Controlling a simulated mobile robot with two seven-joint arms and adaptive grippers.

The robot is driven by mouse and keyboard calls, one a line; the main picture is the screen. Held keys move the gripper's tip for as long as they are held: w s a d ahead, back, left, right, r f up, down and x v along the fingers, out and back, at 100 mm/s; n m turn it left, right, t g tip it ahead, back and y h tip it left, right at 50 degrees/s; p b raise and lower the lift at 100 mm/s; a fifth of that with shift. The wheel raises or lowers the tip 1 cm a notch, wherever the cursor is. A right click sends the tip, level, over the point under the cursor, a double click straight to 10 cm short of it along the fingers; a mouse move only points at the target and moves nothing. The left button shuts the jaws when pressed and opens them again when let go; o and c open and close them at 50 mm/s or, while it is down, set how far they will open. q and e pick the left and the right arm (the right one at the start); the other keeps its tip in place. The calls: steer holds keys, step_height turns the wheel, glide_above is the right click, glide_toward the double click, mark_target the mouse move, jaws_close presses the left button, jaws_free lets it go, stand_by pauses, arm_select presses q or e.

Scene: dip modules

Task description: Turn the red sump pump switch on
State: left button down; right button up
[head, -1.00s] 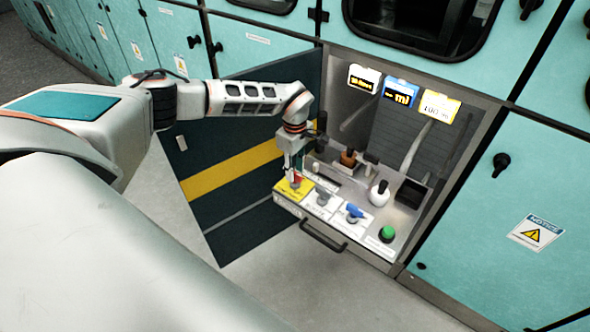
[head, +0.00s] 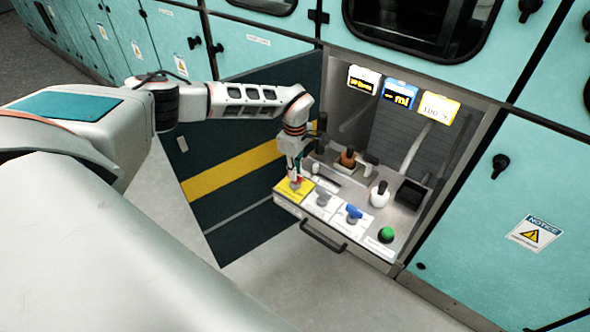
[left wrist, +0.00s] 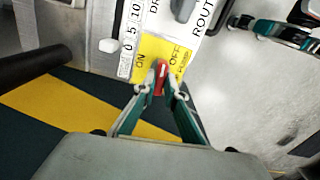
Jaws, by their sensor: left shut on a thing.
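The red switch handle (left wrist: 160,77) sits on a yellow plate (left wrist: 150,46) marked ON and OFF, at the left end of the control panel. In the head view the yellow plate (head: 289,193) shows below my gripper. My left gripper (head: 296,180) reaches down from above onto the switch. In the left wrist view its two teal fingers (left wrist: 162,92) are closed on the sides of the red handle. I cannot tell for sure which label the handle points to. My right gripper does not clearly show.
To the right along the panel are a grey switch (head: 323,199), a blue switch (head: 354,212) and a green button (head: 386,235). A white-handled lever (head: 379,193) and a brown-handled one (head: 348,158) stand behind. The open dark door (head: 235,195) is at the left.

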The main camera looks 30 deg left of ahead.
arm_select(q)
steer(key=shift+r+n+p, duration=0.1)
steer(key=shift+n+p, duration=0.25)
steer(key=shift+n, duration=0.85)
steer(key=n+p, duration=0.1)
steer(key=n, duration=0.1)
steer(key=shift+n, duration=0.4)
steer(key=shift+n+p, duration=0.4)
steer(key=shift+n, duration=0.5)
steer(key=n, duration=0.9)
arm_select(e)
steer(key=shift+s+d+f+h, duration=0.1)
steer(key=shift+s+d+h, duration=0.1)
steer(key=shift+s+d, duration=0.25)
steer(key=shift+s+d+f+h, duration=0.1)
steer(key=shift+s+d+h, duration=0.1)
steer(key=shift+d, duration=0.45)
arm_select(q)
steer(key=shift+n, duration=0.4)
arm_select(e)
steer(key=shift+r, duration=0.1)
arm_select(q)
steer(key=c, duration=2.1)
jaws_free()
arm_select(e)
steer(key=shift+a, duration=0.1)
